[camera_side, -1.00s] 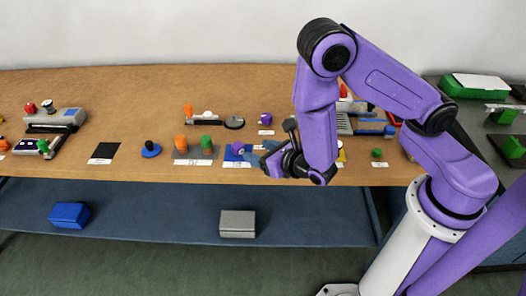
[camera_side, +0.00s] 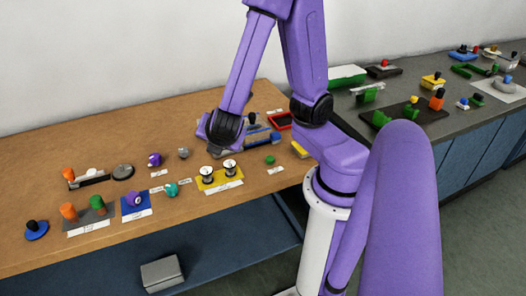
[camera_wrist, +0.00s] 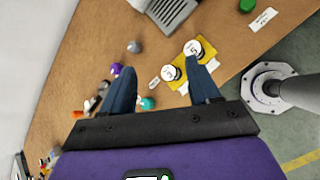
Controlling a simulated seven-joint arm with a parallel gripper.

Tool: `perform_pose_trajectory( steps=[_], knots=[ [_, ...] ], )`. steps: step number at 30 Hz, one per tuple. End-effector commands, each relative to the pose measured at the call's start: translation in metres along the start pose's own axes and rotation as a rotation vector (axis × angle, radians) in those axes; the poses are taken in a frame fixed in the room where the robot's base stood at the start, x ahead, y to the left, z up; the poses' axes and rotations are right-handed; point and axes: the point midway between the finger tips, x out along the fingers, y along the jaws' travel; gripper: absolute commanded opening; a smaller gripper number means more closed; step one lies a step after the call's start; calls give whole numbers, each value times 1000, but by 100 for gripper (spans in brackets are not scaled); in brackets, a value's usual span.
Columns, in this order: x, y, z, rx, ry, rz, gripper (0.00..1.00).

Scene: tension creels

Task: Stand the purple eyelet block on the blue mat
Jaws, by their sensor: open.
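In the side view, a purple block (camera_side: 137,198) with a pale round mark, seemingly the eyelet block, rests on the blue mat (camera_side: 128,215). Its upright stance is hard to judge at this size. A second purple piece (camera_side: 154,159) sits behind the mat on the bare wood; it also shows in the wrist view (camera_wrist: 116,69). In the wrist view my gripper (camera_wrist: 160,68) is open, with nothing between its fingers, above the table. In the side view my wrist is right of and behind the blue mat, and the fingers are hidden.
A teal piece (camera_side: 171,190) stands close to the mat's right side. Left of it is a grey plate (camera_side: 95,217) with orange and green pegs. A yellow mat (camera_side: 211,183) holds two spools. Brown table shows bare in front of the blue mat's left neighbours.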

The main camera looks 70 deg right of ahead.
Motion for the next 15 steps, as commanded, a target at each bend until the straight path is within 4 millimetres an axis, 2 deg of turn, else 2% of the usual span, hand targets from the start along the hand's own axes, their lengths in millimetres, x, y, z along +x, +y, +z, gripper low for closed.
perform_pose_trajectory(
  steps=[6,12,15],
  knots=[
    [-47,-56,0,311,269,-313,61],
    [-93,-84,-7,484,481,-531,61],
    [-107,-90,-9,527,538,-591,61]
  ],
)
